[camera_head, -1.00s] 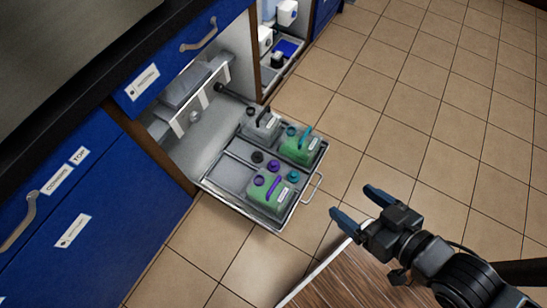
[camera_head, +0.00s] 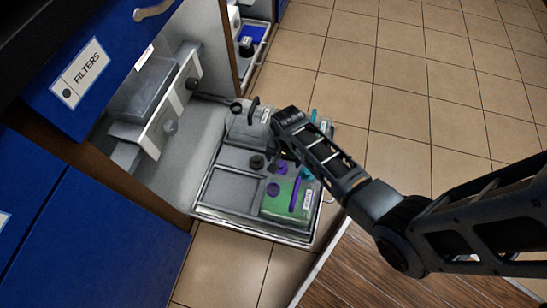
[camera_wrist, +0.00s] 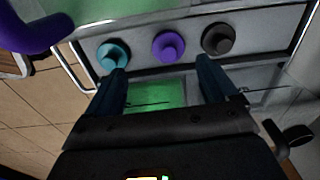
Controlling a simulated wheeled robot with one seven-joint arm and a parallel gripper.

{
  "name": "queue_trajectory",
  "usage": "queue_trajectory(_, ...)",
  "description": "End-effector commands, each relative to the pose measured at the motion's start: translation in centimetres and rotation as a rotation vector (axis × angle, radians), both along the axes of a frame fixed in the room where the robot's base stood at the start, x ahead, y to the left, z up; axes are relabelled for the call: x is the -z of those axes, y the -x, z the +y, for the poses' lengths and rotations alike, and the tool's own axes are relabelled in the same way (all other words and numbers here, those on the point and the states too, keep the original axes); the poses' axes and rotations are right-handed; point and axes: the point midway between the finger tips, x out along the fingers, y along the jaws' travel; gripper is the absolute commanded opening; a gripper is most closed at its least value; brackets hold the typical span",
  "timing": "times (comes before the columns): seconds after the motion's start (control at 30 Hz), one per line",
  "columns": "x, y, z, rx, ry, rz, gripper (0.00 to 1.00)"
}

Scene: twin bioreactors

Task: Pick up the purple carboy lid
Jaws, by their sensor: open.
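The purple carboy lid (camera_wrist: 168,46) sits on the drawer tray between a teal lid (camera_wrist: 113,56) and a black lid (camera_wrist: 218,39). In the head view it shows as a small purple patch (camera_head: 281,168), partly hidden by my gripper. My gripper (camera_wrist: 165,66) is open and empty, with its two dark blue fingers pointing towards the purple lid, which appears between and just beyond the fingertips. I cannot tell the remaining height gap. A green carboy (camera_head: 277,207) with a purple handle (camera_head: 295,192) stands in front of the lids.
The pulled-out tray (camera_head: 222,190) also holds a grey carboy (camera_head: 245,128) at the back. The blue cabinet (camera_head: 100,230) is on the left; open tiled floor (camera_head: 390,100) lies to the right.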

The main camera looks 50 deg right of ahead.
Motion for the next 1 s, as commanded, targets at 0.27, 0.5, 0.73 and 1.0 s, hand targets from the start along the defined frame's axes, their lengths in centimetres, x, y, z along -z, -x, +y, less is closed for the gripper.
queue_trajectory(0.27, 2.5, -0.7, -0.1, 0.028, -0.017, 0.027, 0.86)
queue_trajectory(0.5, 4.3, -0.8, -0.1, 0.026, -0.016, 0.025, 0.86)
queue_trajectory(0.73, 7.1, -1.0, 0.0, 0.025, -0.015, 0.024, 0.86)
queue_trajectory(1.0, 9.0, -1.0, 0.0, 0.025, -0.015, 0.024, 0.86)
